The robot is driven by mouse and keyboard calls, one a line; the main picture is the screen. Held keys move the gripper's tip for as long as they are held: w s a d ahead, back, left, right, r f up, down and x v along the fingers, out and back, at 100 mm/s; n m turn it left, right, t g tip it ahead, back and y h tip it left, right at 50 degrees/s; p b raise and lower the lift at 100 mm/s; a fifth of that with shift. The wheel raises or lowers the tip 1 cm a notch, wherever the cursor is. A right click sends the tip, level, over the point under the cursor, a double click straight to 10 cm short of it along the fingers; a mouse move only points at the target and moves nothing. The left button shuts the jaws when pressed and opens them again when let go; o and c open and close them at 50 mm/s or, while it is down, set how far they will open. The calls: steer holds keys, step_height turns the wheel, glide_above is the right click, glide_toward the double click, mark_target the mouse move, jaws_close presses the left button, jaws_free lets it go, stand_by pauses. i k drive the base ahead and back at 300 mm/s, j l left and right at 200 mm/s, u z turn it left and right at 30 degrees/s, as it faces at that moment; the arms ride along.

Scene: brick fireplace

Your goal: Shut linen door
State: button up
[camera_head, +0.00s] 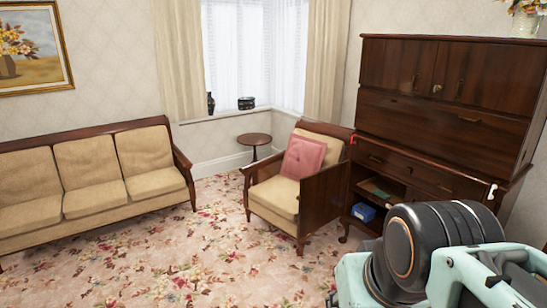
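No door is marked as linen in the head view. The dark wooden cabinet (440,125) stands at the right against the wall. Its two upper doors (428,72) look shut, and the wide panel (440,118) below them looks closed. Below the drawers (405,168), a lower left compartment (380,187) is open to view. A flat dark wooden panel (326,200) stands between this compartment and the armchair; I cannot tell whether it is an open door or the chair's side. My mint and black arm covers the cabinet's lower right. My gripper is not in view.
The armchair (284,196) with a pink cushion (303,157) stands close left of the cabinet. A blue box (363,212) is in the compartment. A sofa (92,172) lines the left wall, and a small round table (254,140) is near the window. Flowered carpet (170,250) is clear in front.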

mark_target(323, 193)
steer(key=i+l+u, duration=0.1)
steer(key=l, duration=0.25)
steer(key=i+l+u, duration=0.1)
steer(key=l, duration=0.3)
steer(key=i+l, duration=0.3)
steer(key=i+l+z, duration=0.1)
steer(key=i+l, duration=0.15)
steer(key=i, duration=0.8)
steer(key=i+l+u, duration=0.15)
steer(key=i, duration=0.45)
steer(key=i+j+z, duration=0.2)
steer(key=i, duration=0.25)
steer(key=i+j+z, duration=0.8)
steer(key=j, duration=0.25)
steer(key=i+j+z, duration=0.1)
steer(key=j+z, duration=0.6)
steer(key=j, duration=0.2)
steer(key=j+z, duration=0.3)
steer(key=j, duration=0.2)
steer(key=k+j+z, duration=0.2)
steer(key=k+j, duration=0.2)
steer(key=k, duration=0.1)
